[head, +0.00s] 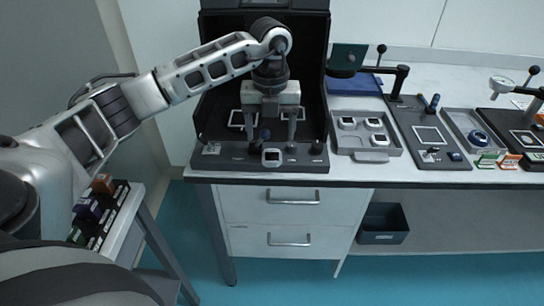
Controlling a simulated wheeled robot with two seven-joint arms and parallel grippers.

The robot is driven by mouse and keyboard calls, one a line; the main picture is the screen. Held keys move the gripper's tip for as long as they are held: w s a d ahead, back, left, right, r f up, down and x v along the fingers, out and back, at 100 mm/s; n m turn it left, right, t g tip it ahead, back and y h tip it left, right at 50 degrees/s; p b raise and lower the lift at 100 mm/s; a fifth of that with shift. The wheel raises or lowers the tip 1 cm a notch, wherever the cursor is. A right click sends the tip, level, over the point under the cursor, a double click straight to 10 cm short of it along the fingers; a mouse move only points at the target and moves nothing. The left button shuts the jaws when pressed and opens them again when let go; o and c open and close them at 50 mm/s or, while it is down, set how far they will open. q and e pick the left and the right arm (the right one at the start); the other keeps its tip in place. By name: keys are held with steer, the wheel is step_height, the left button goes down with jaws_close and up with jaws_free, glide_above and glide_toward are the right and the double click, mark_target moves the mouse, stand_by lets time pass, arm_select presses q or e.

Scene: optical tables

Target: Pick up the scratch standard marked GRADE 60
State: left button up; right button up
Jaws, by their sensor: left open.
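Several small white-framed squares that look like scratch standards are in view, but their grade markings are too small to read. My right gripper is out of view.
The black booth walls (314,60) rise behind and beside my left gripper. A side table at lower left holds small boxes (88,208).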

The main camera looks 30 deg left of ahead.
mark_target(272, 155)
arm_select(q)
steer(key=shift+w+f+p, duration=0.15)
steer(key=shift+f+p, duration=0.05)
steer(key=shift+f, duration=1.5)
steer(key=shift+w+f+p, duration=0.15)
steer(key=shift+f, duration=1.55)
steer(key=c, duration=1.1)
